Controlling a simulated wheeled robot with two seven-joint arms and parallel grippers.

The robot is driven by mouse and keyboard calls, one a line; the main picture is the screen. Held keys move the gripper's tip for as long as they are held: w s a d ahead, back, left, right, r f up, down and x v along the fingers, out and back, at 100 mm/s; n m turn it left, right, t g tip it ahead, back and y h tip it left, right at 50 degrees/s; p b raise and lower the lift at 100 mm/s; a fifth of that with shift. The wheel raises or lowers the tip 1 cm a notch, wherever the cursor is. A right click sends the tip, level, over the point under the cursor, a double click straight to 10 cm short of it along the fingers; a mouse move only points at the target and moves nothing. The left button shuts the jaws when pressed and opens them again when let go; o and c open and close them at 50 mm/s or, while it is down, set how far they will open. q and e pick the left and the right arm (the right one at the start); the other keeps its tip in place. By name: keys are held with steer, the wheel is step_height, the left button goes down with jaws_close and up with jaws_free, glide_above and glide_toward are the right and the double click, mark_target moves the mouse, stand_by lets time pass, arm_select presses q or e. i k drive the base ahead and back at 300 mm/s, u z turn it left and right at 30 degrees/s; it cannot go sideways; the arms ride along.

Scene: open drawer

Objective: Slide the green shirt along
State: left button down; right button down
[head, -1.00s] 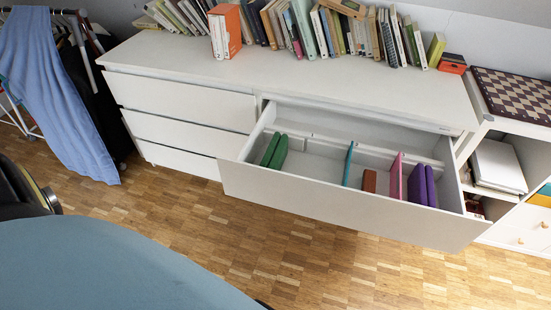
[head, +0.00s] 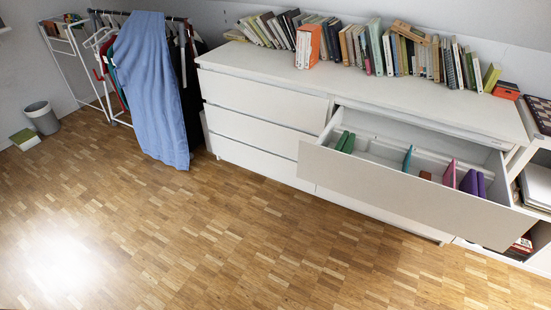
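A clothes rack (head: 100,104) stands left of the dresser. A narrow strip of green cloth (head: 110,60) shows on it, left of a long blue cloth (head: 150,90) draped over the front. The blue cloth hides much of the rack, and I cannot tell whether the green strip is a shirt. Dark clothes (head: 190,55) hang to its right. Folded green items (head: 345,142) also stand upright at the left end of the open drawer (head: 400,195). Neither of my grippers is in view.
The white dresser (head: 250,110) carries a row of books (head: 350,45) on top. Its open drawer juts out over the floor. A grey bin (head: 42,118) and a green-and-white box (head: 25,139) stand at the far left. The wooden floor (head: 200,230) in front is clear.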

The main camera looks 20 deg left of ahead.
mark_target(346, 143)
steer(key=u, duration=0.65)
steer(key=k, duration=0.15)
steer(key=z, duration=1.35)
steer(key=i, duration=0.8)
steer(key=z, duration=0.1)
